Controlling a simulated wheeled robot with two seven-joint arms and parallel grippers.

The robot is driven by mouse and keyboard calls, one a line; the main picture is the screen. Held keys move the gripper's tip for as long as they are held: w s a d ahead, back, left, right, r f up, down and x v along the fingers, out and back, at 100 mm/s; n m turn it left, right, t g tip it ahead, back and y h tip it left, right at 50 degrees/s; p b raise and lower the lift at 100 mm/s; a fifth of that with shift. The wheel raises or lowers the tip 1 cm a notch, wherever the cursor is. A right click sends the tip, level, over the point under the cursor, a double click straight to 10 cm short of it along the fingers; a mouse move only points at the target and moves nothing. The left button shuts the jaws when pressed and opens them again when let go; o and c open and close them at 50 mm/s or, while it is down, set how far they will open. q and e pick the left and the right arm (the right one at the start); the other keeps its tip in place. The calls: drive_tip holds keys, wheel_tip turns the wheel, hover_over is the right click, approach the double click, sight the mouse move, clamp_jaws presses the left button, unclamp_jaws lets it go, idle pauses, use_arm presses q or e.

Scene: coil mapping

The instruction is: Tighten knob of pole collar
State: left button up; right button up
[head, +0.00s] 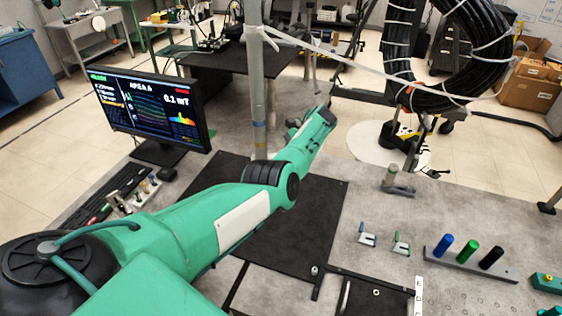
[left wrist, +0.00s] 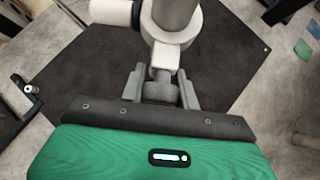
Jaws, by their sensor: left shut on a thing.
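The grey pole (head: 258,85) stands upright behind my left arm in the head view. In the left wrist view the pole (left wrist: 175,12) enters at the top and passes through a pale collar (left wrist: 172,38). A grey knob (left wrist: 160,89) sticks out from the collar toward my gripper. My left gripper (left wrist: 160,92) has one finger on each side of the knob and is shut on it. In the head view the end of my left arm reaches up beside the pole; its fingers cannot be made out there. My right gripper is in neither view.
A monitor (head: 152,110) stands left of the pole. A black mat (head: 318,215) lies on the grey worktop. A rack with blue, green and black pegs (head: 472,262) and small clips (head: 367,237) lie at the right. A black cable coil (head: 413,85) hangs at the back right.

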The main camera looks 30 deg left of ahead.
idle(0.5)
use_arm(q)
drive_tip(key=o, duration=1)
